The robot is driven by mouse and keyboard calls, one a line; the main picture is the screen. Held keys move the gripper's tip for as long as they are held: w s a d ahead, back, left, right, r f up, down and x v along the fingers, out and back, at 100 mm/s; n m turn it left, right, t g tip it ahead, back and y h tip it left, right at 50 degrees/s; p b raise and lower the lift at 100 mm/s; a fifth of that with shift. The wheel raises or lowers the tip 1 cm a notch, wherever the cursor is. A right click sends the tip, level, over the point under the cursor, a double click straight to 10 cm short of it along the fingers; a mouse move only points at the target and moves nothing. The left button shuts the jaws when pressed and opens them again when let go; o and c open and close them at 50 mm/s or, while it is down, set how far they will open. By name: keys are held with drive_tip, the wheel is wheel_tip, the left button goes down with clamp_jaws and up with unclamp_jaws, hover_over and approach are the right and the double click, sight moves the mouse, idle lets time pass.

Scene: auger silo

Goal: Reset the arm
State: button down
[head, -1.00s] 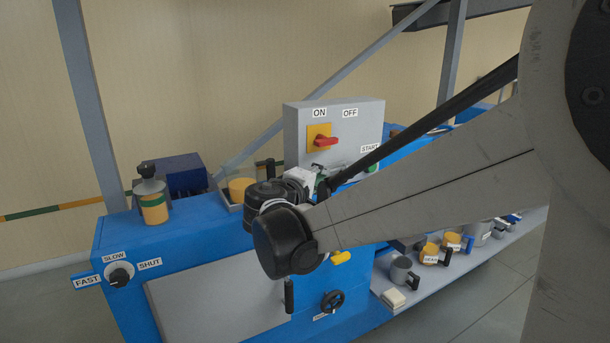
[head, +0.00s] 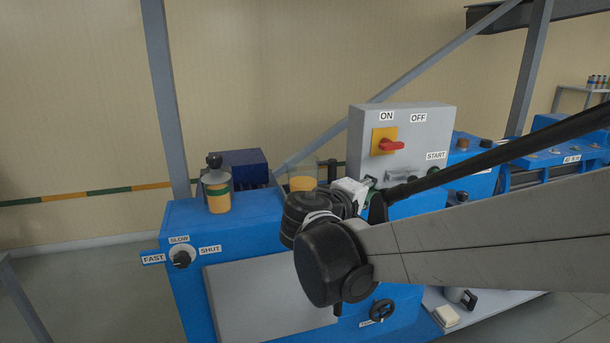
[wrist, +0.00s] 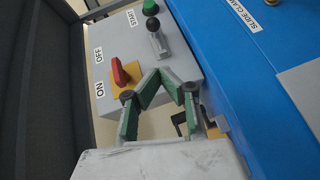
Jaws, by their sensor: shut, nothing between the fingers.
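My gripper (wrist: 160,77) is shut and empty in the wrist view, its two green-padded fingers meeting at the tips. It is in front of the grey control box (wrist: 145,70), which carries a red switch (wrist: 121,71) on a yellow plate, a black-knobbed lever (wrist: 156,38) and a green start button (wrist: 149,7). I cannot tell whether the fingers touch the box. In the head view my arm reaches in from the right, and its dark wrist hides most of the gripper. The control box (head: 430,120) stands behind it, with the red switch (head: 391,146) on its front.
The blue machine (head: 185,285) lies below my arm. Open floor lies left.

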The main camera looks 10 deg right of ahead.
drive_tip(key=s+d+f+m+g+y, duration=0.4)
drive_tip(key=s+f, duration=0.3)
drive_tip(key=s, duration=0.6)
drive_tip(key=s+a+f+m+y, duration=0.1)
drive_tip(key=s+a+f+y, duration=0.1)
drive_tip(key=s, duration=0.4)
drive_tip(key=s+a+f+m+y, duration=0.2)
drive_tip(key=s+f+y, duration=0.1)
drive_tip(key=s+y, duration=0.2)
drive_tip(key=shift+s+a, duration=0.35)
drive_tip(key=shift+a, duration=0.05)
drive_tip(key=c, duration=2.4)
unclamp_jaws()
